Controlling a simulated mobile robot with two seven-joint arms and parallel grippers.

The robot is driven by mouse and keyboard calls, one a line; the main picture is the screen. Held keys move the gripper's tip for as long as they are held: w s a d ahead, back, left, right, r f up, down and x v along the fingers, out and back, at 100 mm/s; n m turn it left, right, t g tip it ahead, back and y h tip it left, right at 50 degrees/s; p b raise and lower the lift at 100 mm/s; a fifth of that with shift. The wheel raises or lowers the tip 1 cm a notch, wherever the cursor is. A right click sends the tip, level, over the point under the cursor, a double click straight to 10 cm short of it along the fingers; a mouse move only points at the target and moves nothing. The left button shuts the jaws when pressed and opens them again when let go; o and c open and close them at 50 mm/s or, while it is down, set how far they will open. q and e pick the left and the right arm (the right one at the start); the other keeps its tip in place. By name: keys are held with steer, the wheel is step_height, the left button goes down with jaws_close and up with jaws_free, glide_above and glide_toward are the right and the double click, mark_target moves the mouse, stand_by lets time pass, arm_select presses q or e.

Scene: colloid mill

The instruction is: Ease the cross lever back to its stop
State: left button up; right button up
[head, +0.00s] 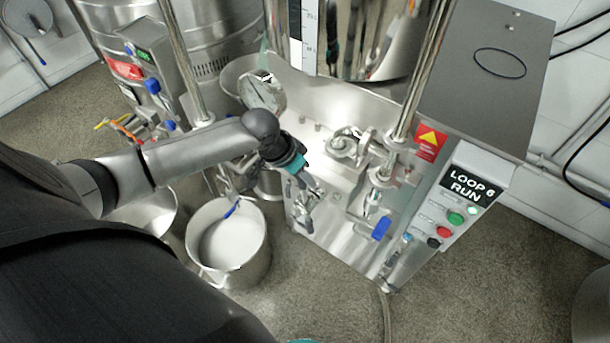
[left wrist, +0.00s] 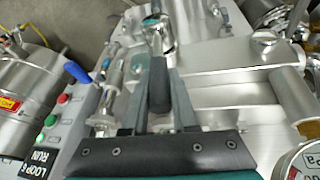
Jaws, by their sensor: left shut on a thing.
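My left gripper (head: 307,188) reaches down from the left over the steel machine's deck. In the left wrist view its two dark fingers (left wrist: 158,98) stand on either side of a dark grip, which I take to be the cross lever (left wrist: 158,82). The fingers are shut on this grip. A shiny metal part shows just beyond the grip. In the head view the gripper and its fingers hide most of the lever, so its angle and its stop cannot be made out. My right gripper's fingers are not in view.
A control box (head: 462,195) with several buttons stands right of the deck. A blue-handled valve (head: 381,228) hangs at the deck's front. A dial gauge (head: 262,92) is behind my arm. A steel pail (head: 245,273) with white contents stands on the floor below.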

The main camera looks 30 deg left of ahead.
arm_select(q)
jaws_close()
stand_by(1.0)
